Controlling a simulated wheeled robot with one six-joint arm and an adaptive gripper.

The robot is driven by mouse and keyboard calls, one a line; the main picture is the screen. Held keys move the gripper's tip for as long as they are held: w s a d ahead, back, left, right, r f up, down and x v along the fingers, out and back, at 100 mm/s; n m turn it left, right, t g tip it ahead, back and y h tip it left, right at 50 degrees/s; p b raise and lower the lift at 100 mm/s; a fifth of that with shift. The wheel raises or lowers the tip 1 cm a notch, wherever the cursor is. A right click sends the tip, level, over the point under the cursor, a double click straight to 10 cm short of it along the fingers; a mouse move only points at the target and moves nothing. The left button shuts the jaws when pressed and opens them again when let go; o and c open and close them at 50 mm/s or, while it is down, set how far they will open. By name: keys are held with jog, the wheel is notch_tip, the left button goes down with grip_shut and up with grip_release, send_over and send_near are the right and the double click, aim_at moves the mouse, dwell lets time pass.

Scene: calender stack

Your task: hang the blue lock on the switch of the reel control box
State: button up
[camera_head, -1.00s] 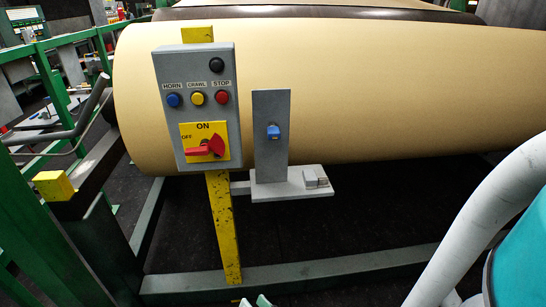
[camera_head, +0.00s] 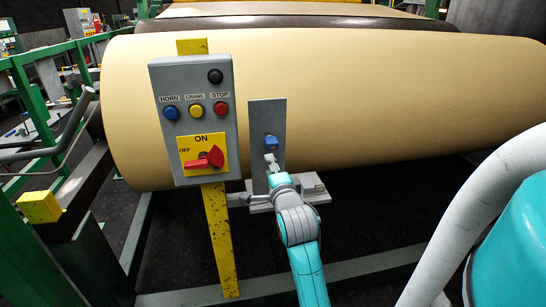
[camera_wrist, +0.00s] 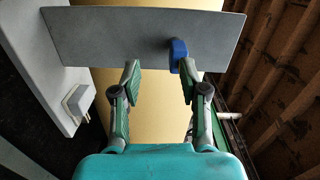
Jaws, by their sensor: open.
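The blue lock (camera_head: 271,141) hangs on the front of an upright grey plate (camera_head: 261,110) right of the reel control box (camera_head: 160,125). The box's red switch (camera_head: 203,160) sits on a yellow plate, its handle pointing left toward OFF. My gripper (camera_head: 271,160) is just below and in front of the lock. In the wrist view my gripper (camera_wrist: 160,68) is open and empty. There the lock (camera_wrist: 179,52) shows just beyond the right fingertip, not centred between the fingers. I cannot tell whether the finger touches it. The lock's shackle is not clear.
The grey plate stands on a small shelf (camera_head: 262,208) with a small grey block (camera_head: 312,184). A yellow post (camera_head: 220,240) carries the box. A big tan roll (camera_head: 400,100) lies close behind. Green rails (camera_head: 25,95) stand at left.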

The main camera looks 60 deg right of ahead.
aim_at(272, 144)
jog(key=shift+m+g+h, duration=0.3)
jog(key=shift+m+h, duration=0.1)
jog(key=shift+m, duration=0.4)
jog(key=shift+w+d+r, duration=0.45)
jog(key=shift+w+d, duration=0.25)
jog(key=shift+d, duration=0.6)
jog(key=shift+w+d+r, duration=0.45)
jog(key=shift+w+d, duration=0.2)
jog(key=shift+d, duration=0.65)
jog(key=shift+w+d+r, duration=0.45)
jog(key=shift+w+d, duration=0.25)
jog(key=shift+d, duration=0.6)
grip_shut()
